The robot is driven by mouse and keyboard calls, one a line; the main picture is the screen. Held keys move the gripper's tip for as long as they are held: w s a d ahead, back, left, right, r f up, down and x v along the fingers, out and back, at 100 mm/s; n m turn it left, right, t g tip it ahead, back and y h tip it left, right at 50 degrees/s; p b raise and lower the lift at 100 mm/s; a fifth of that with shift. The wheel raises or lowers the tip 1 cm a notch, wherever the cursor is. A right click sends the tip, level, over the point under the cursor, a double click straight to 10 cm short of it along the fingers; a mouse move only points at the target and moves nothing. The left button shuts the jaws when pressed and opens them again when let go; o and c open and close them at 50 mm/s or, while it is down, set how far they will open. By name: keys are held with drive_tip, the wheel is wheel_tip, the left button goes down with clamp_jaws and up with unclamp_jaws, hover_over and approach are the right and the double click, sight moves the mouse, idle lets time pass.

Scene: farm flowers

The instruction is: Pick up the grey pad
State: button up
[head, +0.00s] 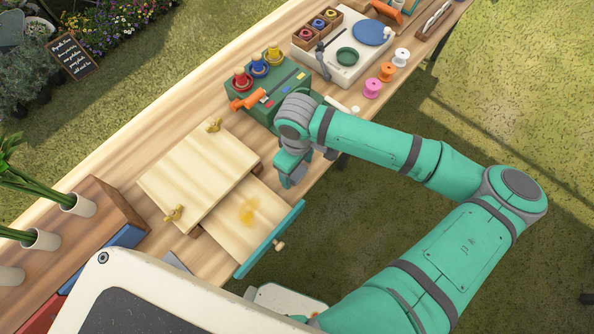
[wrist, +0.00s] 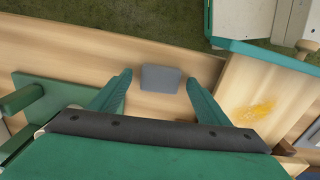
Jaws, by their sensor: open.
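The grey pad (wrist: 161,78) is a small flat square lying on the wooden table in the wrist view. My gripper (wrist: 158,81) is open, with one green finger on each side of the pad in that view. The height of the fingers above the pad cannot be told. No contact with the pad shows. In the head view my gripper (head: 289,181) is over the table's front edge, between the open drawer and the green box. I cannot make out the pad there; the gripper and arm seem to cover it.
An open drawer (head: 238,215) with a yellow stain and teal front juts out to the left of my gripper. A green box (head: 265,108) with knobs and an orange-handled tool stands behind it. Spools, including a pink one (head: 372,88), stand to the right.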

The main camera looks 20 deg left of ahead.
drive_tip(key=c, duration=1.1)
drive_tip(key=shift+c, duration=0.2)
